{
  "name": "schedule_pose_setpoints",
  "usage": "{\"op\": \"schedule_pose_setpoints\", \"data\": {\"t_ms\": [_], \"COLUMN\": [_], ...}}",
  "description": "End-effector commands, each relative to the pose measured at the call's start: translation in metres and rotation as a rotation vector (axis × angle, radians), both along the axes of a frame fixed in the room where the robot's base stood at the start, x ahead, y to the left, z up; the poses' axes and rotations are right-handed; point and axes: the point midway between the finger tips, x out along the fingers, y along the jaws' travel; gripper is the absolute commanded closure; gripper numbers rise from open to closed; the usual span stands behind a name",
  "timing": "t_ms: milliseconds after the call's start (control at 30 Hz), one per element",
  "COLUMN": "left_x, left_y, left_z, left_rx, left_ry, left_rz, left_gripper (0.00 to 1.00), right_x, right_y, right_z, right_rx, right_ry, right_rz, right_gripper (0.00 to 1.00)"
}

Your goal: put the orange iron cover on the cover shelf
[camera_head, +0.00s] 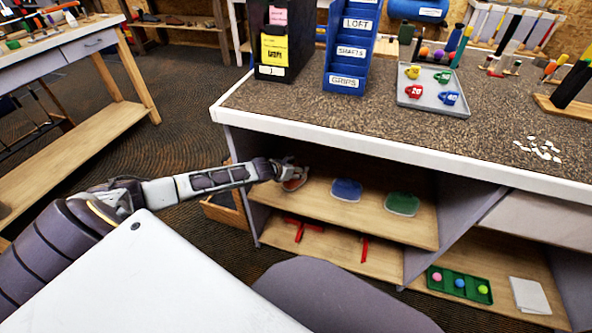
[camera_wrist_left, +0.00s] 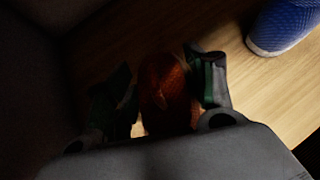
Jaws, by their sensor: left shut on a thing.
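The orange iron cover (camera_wrist_left: 165,92) sits between the two fingers of my left gripper (camera_wrist_left: 160,88) in the wrist view, dark in shadow. In the head view my left gripper (camera_head: 290,176) reaches in at the left end of the upper shelf (camera_head: 318,204) under the bench, and part of the orange cover (camera_head: 294,183) shows at its fingers. The gripper is shut on the cover. The cover is over or on the wooden shelf; I cannot tell whether it touches the boards. My right gripper is in neither view.
A blue cover (camera_head: 346,190) and a green cover (camera_head: 402,204) lie on the same shelf to the right; the blue one also shows in the wrist view (camera_wrist_left: 284,22). Red tools (camera_head: 300,227) lie on the shelf below. The bench top (camera_head: 330,114) overhangs the shelf. Bare boards separate the covers.

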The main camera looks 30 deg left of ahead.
Motion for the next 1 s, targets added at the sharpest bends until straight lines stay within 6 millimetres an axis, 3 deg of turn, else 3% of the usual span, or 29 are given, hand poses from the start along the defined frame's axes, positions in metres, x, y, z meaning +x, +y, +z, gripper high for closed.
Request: {"op": "schedule_pose_setpoints", "data": {"t_ms": [400, 433, 567, 1000], "left_x": [0.000, 0.000, 0.000, 0.000], "left_y": [0.000, 0.000, 0.000, 0.000], "left_z": [-0.002, -0.002, -0.002, 0.000], "left_rx": [0.001, 0.001, 0.002, 0.001], "left_ry": [0.000, 0.000, 0.001, 0.000], "left_rz": [0.000, 0.000, 0.000, 0.001], "left_gripper": [0.70, 0.41, 0.25, 0.24], "right_x": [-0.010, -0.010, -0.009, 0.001], "right_y": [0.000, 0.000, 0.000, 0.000], "right_z": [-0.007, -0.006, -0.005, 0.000], "right_rx": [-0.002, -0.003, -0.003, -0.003], "right_ry": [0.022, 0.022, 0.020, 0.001], "right_rz": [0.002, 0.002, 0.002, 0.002], "right_gripper": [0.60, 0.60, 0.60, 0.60]}}
